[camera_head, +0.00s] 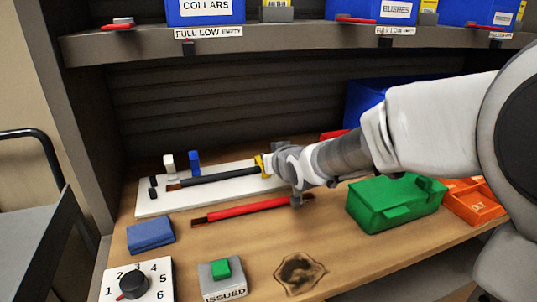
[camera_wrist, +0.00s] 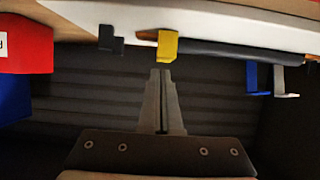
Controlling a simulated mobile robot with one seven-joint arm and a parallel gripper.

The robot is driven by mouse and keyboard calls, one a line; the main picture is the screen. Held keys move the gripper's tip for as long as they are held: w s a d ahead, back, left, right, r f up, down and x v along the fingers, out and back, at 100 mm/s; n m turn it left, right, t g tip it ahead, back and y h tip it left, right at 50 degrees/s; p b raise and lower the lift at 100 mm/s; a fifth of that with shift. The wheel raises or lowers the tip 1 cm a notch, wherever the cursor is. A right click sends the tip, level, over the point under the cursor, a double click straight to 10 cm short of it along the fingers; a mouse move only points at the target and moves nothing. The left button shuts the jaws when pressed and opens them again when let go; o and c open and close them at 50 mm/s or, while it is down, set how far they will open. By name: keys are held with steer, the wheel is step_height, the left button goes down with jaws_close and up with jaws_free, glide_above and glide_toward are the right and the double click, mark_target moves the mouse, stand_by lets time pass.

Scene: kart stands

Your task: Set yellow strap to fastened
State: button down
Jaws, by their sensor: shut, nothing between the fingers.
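The yellow strap (camera_head: 260,167) is at the right end of a dark rod (camera_head: 215,178) on a white board (camera_head: 152,207), partly hidden by my gripper. In the wrist view the yellow strap (camera_wrist: 168,47) projects from the board edge beside the rod (camera_wrist: 215,50). I cannot tell whether it is fastened. My gripper (camera_head: 270,164) is shut and empty. In the wrist view its fingertips (camera_wrist: 160,72) are just off the strap's end; contact is unclear. A blue strap (camera_head: 194,161) and a white strap (camera_head: 168,164) stand upright at the board's left.
A red rod (camera_head: 245,209) lies in front of the board. A green box (camera_head: 395,203) and an orange tray (camera_head: 470,203) are at right. A blue block (camera_head: 150,234), a dial (camera_head: 133,285) and an ISSUED block (camera_head: 221,280) are front left. A shelf (camera_head: 290,42) hangs above.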

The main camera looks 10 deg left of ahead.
steer(key=shift+s+d+r+p, duration=0.15)
steer(key=shift+s+d+p, duration=0.15)
steer(key=shift+s, duration=0.2)
steer(key=shift+s, duration=0.15)
